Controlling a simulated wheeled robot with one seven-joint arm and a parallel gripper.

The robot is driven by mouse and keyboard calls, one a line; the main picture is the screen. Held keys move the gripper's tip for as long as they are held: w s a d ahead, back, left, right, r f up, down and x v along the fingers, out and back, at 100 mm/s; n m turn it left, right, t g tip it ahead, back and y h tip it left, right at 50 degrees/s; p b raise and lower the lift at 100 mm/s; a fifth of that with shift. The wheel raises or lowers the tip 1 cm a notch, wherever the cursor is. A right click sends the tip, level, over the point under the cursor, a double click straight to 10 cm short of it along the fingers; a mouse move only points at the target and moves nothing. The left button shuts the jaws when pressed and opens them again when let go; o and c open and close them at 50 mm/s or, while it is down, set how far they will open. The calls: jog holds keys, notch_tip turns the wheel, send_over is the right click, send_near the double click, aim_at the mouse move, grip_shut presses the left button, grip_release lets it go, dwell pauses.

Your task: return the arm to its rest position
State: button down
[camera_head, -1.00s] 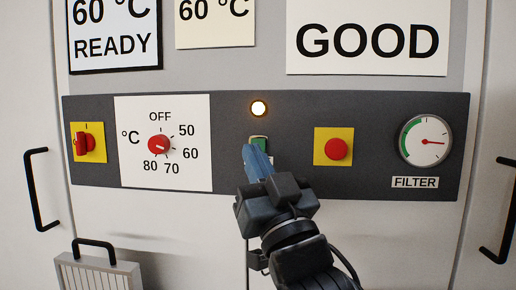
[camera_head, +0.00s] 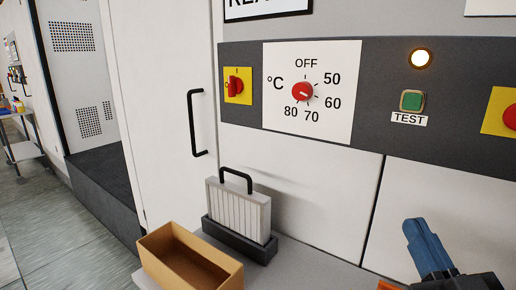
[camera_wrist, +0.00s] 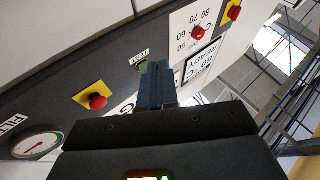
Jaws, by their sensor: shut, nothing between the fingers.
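My gripper (camera_head: 424,238) is at the lower right of the head view, below the dark control panel (camera_head: 350,136) and apart from it. Its blue fingers are shut together with nothing between them. In the wrist view the shut fingers (camera_wrist: 156,84) point toward the panel, with the green TEST button (camera_wrist: 142,66) just beyond them in the picture. The green button also shows in the head view (camera_head: 412,100), uncovered, with a lit lamp (camera_head: 421,58) above it. Most of my arm is outside the head view.
A ribbed filter (camera_head: 238,208) with a black handle stands in a dark holder on the ledge. An open cardboard box (camera_head: 160,240) is beside it. A door handle (camera_head: 193,122) sticks out at the left. A red button (camera_wrist: 98,101) and a gauge (camera_wrist: 38,144) show in the wrist view.

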jog(key=s+f+g, duration=0.4)
jog(key=s+f, duration=0.9)
jog(key=s, duration=0.3)
jog(key=s+f+g, duration=0.1)
jog(key=s, duration=0.7)
jog(key=s+f+m+g+p, duration=0.1)
jog(key=s+g, duration=0.1)
jog(key=s, duration=0.5)
jog(key=shift+s+f+m+g+p, duration=0.25)
jog(key=shift+s+m+g+p, duration=0.05)
jog(key=shift+s, duration=0.05)
